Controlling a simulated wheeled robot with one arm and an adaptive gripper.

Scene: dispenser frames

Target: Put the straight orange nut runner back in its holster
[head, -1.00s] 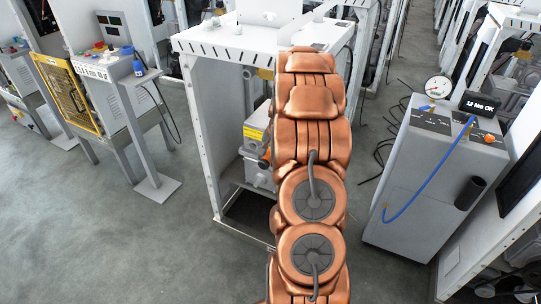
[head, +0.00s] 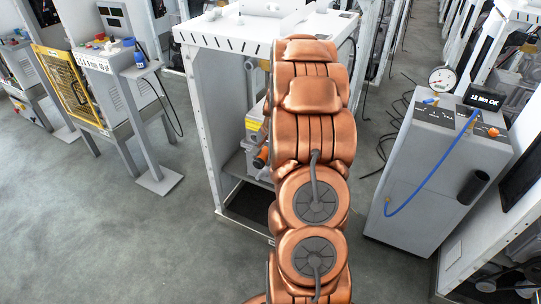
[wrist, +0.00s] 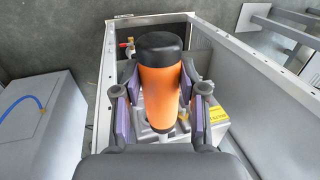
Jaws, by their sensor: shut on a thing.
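The orange nut runner (wrist: 160,95), a straight cylinder with a black cap, stands between the purple pads of my gripper (wrist: 159,108) in the wrist view. My gripper is shut on it. A bit of orange (head: 261,157) shows beside my arm in the head view, inside the white frame; my arm hides most of that spot and my gripper. A black open tube (head: 472,188), which looks like the holster, is fixed to the side of the grey cabinet at right, apart from the tool.
The white frame (head: 205,130) surrounds the work spot, with its wall (wrist: 255,95) close on the right in the wrist view. The grey cabinet (head: 410,200) carries a gauge, a display and a blue hose. A slim stand (head: 150,130) is at left. Floor between is clear.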

